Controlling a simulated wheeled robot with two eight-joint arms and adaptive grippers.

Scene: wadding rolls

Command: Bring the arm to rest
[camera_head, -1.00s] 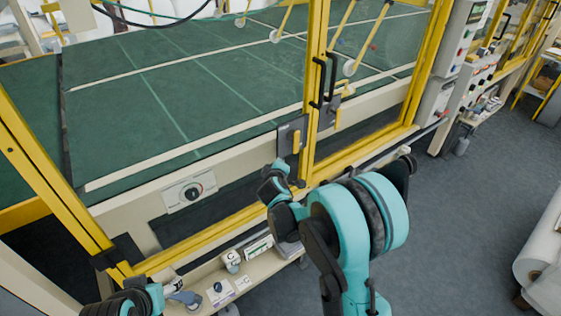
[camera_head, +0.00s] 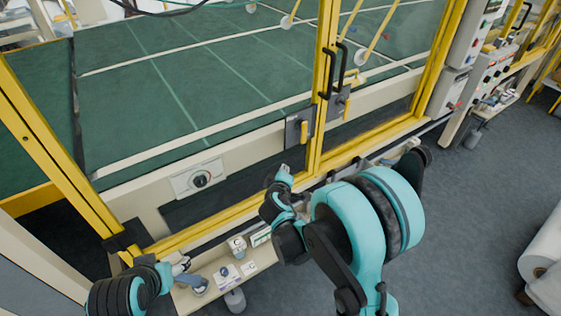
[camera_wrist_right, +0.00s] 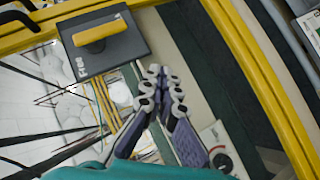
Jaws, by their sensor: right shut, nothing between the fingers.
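The yellow-framed machine with a green bed (camera_head: 200,85) fills the back, with a rotary switch (camera_head: 199,181) on its front rail. The low shelf (camera_head: 212,272) holds small items. A white roll (camera_head: 544,262) lies at the right edge. Grey floor (camera_head: 470,215) is open at right.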

